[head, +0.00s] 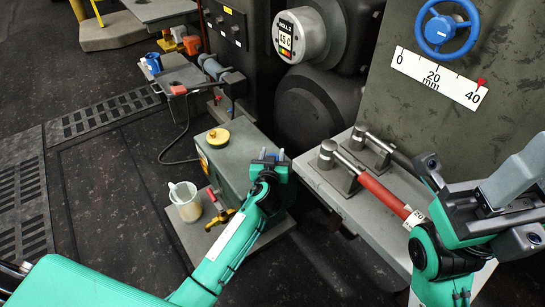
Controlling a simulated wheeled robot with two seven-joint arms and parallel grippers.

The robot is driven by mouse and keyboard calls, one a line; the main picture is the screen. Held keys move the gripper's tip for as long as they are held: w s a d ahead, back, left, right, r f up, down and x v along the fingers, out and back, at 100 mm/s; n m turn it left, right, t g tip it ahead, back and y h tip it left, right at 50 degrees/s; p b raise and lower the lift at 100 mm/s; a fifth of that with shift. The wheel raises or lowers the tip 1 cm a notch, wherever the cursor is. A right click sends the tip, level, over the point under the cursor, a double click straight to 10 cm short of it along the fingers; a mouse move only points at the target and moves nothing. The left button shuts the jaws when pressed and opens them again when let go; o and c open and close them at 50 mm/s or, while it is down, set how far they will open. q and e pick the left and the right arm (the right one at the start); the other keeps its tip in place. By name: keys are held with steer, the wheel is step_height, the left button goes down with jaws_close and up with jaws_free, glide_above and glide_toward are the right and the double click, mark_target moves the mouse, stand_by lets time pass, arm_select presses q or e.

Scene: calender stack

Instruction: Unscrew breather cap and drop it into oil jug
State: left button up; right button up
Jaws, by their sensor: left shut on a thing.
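The green-grey oil box (228,165) stands left of the rolls with a yellow round cap (218,137) on its top. My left gripper (271,157) is at the right end of the box's top. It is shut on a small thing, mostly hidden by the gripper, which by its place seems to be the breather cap. The whitish oil jug (187,208) stands upright in front of the box at the left, apart from the gripper. My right gripper (500,185) is at the far right, above the bench. Its opening is not clear.
A brass tap (220,219) sticks out of the box beside the jug. A red-handled bar (382,193) lies on the metal ledge (330,196) at the right. A small stand (188,80) with a cable is behind the box. The dark floor at the left is free.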

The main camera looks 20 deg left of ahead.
arm_select(q)
steer(key=shift+f+n+y+b, duration=0.1)
steer(key=shift+n+y+b, duration=0.5)
steer(key=shift+y+b, duration=0.35)
steer(key=shift+g+b, duration=0.3)
steer(key=shift+n+y+b, duration=0.25)
steer(key=shift+n+b, duration=0.05)
steer(key=shift+s+a+n+y+b, duration=0.1)
steer(key=shift+n+y+b, duration=0.4)
steer(key=shift+b, duration=0.4)
steer(key=shift+a+g+y+b, duration=0.15)
steer(key=shift+g+y+b, duration=0.15)
steer(key=shift+y+b, duration=0.3)
steer(key=shift+c, duration=0.3)
steer(key=shift+a+r+n+y+b, duration=0.1)
steer(key=shift+r+n+y+b, duration=0.2)
steer(key=shift+n+b, duration=0.4)
steer(key=shift+c, duration=1.3)
steer(key=shift+o, duration=0.2)
